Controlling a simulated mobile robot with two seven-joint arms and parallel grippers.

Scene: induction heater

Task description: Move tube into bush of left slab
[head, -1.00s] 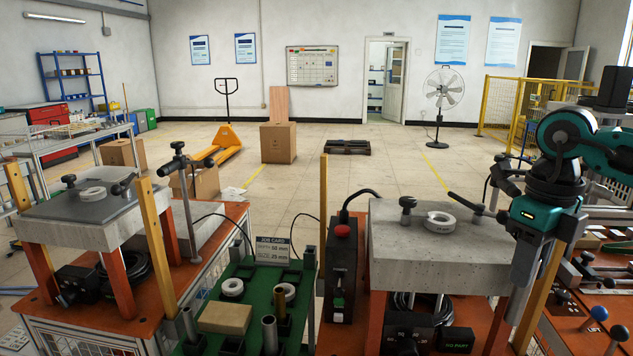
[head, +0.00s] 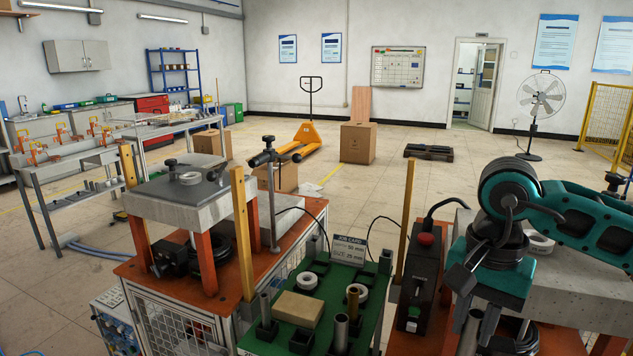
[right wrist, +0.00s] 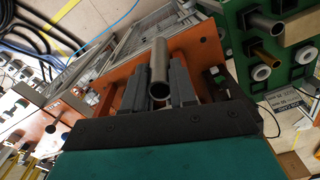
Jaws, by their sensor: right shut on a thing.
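My right gripper (head: 480,332) points down at the front left of the right slab (head: 585,293), partly cut by the lower edge in the head view. It is shut on a grey metal tube (right wrist: 158,68), which shows between the fingers in the right wrist view. My right gripper is well to the right of that bush. Another white bush (head: 540,243) on the right slab is partly hidden by my arm. My left gripper is out of view.
A green tray (head: 325,270) between the slabs holds a tan block (head: 297,309), white rings and upright tubes. A yellow post (head: 237,235) and a clamp stand (head: 272,205) rise beside the left slab. A black control box (head: 417,280) stands near my right gripper.

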